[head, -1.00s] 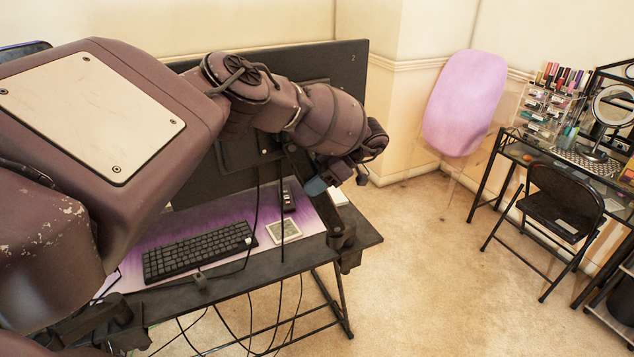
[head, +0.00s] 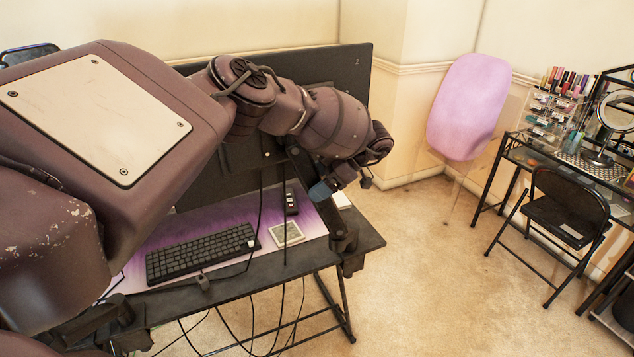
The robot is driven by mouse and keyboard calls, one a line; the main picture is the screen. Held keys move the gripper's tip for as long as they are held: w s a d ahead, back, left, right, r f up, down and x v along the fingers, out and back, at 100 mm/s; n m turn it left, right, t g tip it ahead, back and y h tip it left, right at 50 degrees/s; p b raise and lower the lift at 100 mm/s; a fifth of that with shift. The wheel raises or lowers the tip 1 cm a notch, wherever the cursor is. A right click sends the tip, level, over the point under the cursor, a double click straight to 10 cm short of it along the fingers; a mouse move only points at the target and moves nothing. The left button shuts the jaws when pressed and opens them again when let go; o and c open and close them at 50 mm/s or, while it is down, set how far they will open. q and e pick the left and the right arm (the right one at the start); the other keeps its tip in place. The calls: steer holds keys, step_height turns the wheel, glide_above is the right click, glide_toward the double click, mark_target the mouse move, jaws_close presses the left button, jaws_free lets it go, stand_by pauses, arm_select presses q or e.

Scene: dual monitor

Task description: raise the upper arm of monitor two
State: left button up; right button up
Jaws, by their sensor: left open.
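Monitor two (head: 345,80) shows its dark back, with a small "2" near its top right corner. It stands over the desk, and my left arm covers much of it. Its black support arm (head: 332,213) slants down to the right from behind the monitor to a clamp (head: 352,258) at the desk's right end. My left gripper (head: 340,187) is open, beside the upper arm section with one bluish fingertip overlapping it in the picture. I cannot tell whether it touches. The joint at the monitor is partly hidden. My right gripper is not in view.
The black desk (head: 275,262) carries a keyboard (head: 200,254), a purple mat (head: 190,222), a phone-like handset (head: 291,202) and a small square item (head: 287,234). Cables hang in front. Carpet (head: 440,280) is free to the right, before a folding chair (head: 568,210) and vanity table.

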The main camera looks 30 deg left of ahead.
arm_select(q)
steer(key=shift+w+d+r, duration=0.1)
steer(key=shift+d, duration=0.1)
steer(key=b+v, duration=0.2)
steer(key=v, duration=0.8)
steer(key=shift+d+r, duration=0.15)
steer(key=shift+w, duration=0.1)
